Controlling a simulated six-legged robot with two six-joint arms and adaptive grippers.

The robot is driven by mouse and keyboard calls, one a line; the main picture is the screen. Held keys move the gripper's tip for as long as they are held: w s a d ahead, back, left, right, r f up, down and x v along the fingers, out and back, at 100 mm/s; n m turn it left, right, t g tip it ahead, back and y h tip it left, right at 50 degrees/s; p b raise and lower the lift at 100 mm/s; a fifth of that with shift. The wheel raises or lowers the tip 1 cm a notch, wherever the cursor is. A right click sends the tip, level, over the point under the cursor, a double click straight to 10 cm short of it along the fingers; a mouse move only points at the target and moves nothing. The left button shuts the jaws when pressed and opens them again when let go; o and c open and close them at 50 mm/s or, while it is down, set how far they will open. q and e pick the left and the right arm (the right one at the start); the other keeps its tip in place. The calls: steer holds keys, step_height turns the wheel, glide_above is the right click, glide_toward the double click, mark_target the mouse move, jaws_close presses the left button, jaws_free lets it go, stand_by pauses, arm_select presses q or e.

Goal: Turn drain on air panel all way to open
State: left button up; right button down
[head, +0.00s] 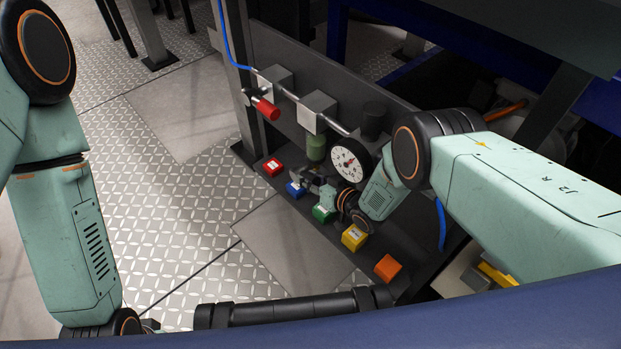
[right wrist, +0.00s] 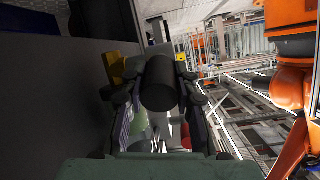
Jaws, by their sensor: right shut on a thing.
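The air panel (head: 285,55) is a dark upright plate with grey blocks, a pipe, a round white gauge (head: 349,161) and a green bowl (head: 316,148). My right gripper (head: 312,182) is just below the green bowl, shut on the drain there; its fingers mostly hide the drain. In the right wrist view the two fingers (right wrist: 157,110) stand either side of a dark cylinder (right wrist: 160,84). I cannot tell the drain's turn angle. My left arm comes down at the left; only a bit of its gripper (head: 150,325) shows at the bottom edge, its jaws unclear.
A red-handled valve (head: 266,108) sticks out at the panel's upper left. Red (head: 273,166), blue (head: 296,189), green (head: 324,213), yellow (head: 354,237) and orange (head: 388,267) blocks line the base close to my right gripper. The floor left of the panel is clear.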

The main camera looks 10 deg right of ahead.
steer(key=c, duration=1)
jaws_free()
steer(key=v, duration=1.2)
